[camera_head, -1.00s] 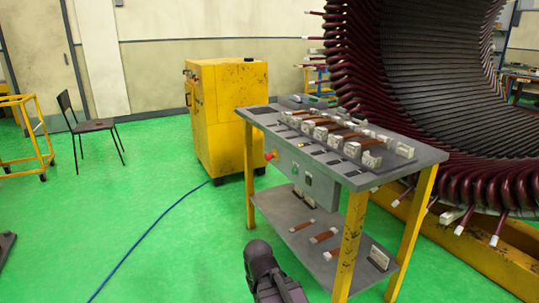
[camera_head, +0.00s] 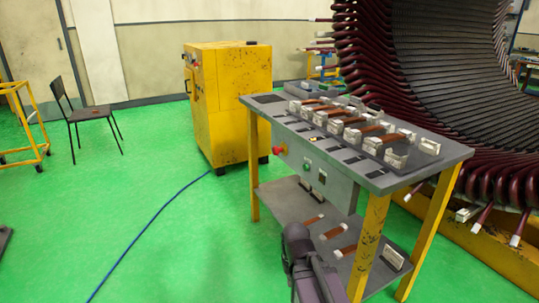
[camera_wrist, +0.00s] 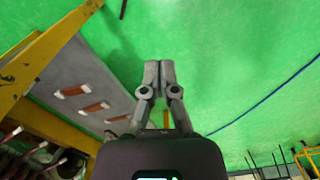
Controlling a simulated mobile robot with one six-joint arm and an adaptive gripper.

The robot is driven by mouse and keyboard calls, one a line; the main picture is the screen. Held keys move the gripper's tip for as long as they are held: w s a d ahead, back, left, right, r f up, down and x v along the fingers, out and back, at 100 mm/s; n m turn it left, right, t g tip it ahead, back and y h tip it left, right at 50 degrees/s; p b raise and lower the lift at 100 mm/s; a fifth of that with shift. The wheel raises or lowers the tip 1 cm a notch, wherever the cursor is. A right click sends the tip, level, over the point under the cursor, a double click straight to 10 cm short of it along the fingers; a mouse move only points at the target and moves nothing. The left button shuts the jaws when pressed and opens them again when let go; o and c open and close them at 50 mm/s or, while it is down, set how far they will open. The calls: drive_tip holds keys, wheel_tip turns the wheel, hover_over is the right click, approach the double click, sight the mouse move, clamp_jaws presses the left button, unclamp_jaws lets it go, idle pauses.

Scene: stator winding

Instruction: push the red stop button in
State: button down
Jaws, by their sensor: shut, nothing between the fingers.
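The red stop button (camera_head: 280,150) sticks out from the left part of the grey control panel (camera_head: 330,183) on the yellow-legged table's front. A green button (camera_head: 306,165) is to its right. In the head view, part of my arm rises from the bottom edge, in front of the lower shelf and below the panel. I cannot make out the fingertips there. In the wrist view my gripper (camera_wrist: 159,75) has its two fingers together, with nothing between them and green floor behind. The red button does not show in the wrist view, and the gripper is not seen touching it.
The tabletop (camera_head: 262,99) holds several copper-coloured bars in white blocks. The lower shelf (camera_head: 278,197) holds more bars. A yellow cabinet (camera_head: 235,105) stands behind, with the large stator (camera_head: 440,60) at right. A blue cable (camera_head: 150,235) crosses the open floor at left.

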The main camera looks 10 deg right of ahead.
drive_tip(key=w+d+r+n+t+h, duration=0.2)
drive_tip(key=w+r+t+h, duration=0.15)
drive_tip(key=w, duration=0.55)
drive_tip(key=w+d+r+n+t+h, duration=0.1)
drive_tip(key=w+d+r+t+h, duration=0.2)
drive_tip(key=w, duration=0.6)
drive_tip(key=w+a+r+n+t+h+p, duration=0.1)
drive_tip(key=w+a+r+n+t, duration=0.8)
drive_tip(key=w, duration=0.7)
drive_tip(key=a+r, duration=0.3)
drive_tip(key=r, duration=0.1)
drive_tip(key=shift+a+r+n+h, duration=0.2)
drive_tip(key=shift+r+n+h, duration=0.05)
drive_tip(key=shift+n+h, duration=0.1)
drive_tip(key=shift+w+t, duration=0.15)
drive_tip(key=shift+t, duration=0.1)
